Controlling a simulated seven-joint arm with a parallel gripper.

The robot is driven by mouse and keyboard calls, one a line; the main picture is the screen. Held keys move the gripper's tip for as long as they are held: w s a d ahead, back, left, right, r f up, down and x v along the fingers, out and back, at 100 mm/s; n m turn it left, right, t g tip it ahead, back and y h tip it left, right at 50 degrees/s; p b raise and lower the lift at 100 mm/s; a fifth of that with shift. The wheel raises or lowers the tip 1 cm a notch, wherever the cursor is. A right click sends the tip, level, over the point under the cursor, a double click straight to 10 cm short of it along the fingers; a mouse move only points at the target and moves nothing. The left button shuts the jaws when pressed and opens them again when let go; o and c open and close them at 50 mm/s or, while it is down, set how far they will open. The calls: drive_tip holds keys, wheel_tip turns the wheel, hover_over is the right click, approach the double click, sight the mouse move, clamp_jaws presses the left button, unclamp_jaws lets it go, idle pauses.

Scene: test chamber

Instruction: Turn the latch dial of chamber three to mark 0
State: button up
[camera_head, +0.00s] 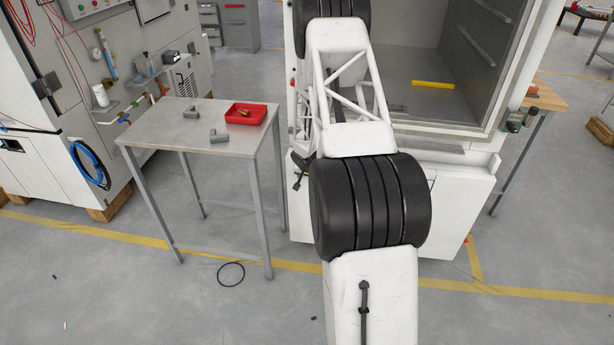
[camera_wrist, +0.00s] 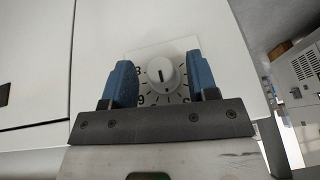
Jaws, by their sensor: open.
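In the wrist view the latch dial (camera_wrist: 160,73) is a round white knob with a dark pointer line. It sits on a square white plate with black tick marks and numbers, partly hidden by my fingers. My gripper (camera_wrist: 163,82) has two blue fingers, one on each side of the knob, with a visible gap to it on both sides. It is open and empty. Which mark the pointer line stands at is too small to tell. In the head view my own arm covers the middle of the chamber (camera_head: 470,208), and neither the dial nor my gripper shows there.
The chamber's inside is open to view, with a yellow bar (camera_head: 433,85) on its floor. A grey table (camera_head: 165,130) at left holds a red tray (camera_head: 245,113) and two grey pipe pieces (camera_head: 219,136). A cabinet with tubes (camera_head: 90,75) stands far left.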

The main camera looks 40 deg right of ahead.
drive_tip(key=shift+c, duration=0.5)
drive_tip(key=c, duration=0.7)
drive_tip(key=shift+w+n+g+h, duration=0.1)
drive_tip(key=shift+n+g+h, duration=0.2)
drive_tip(key=shift+g+h, duration=0.8)
drive_tip(key=shift+o, duration=0.2)
drive_tip(key=shift+w+a+n+g+h, duration=0.15)
drive_tip(key=shift+n+g+h, duration=0.35)
drive_tip(key=shift+g+h, duration=0.95)
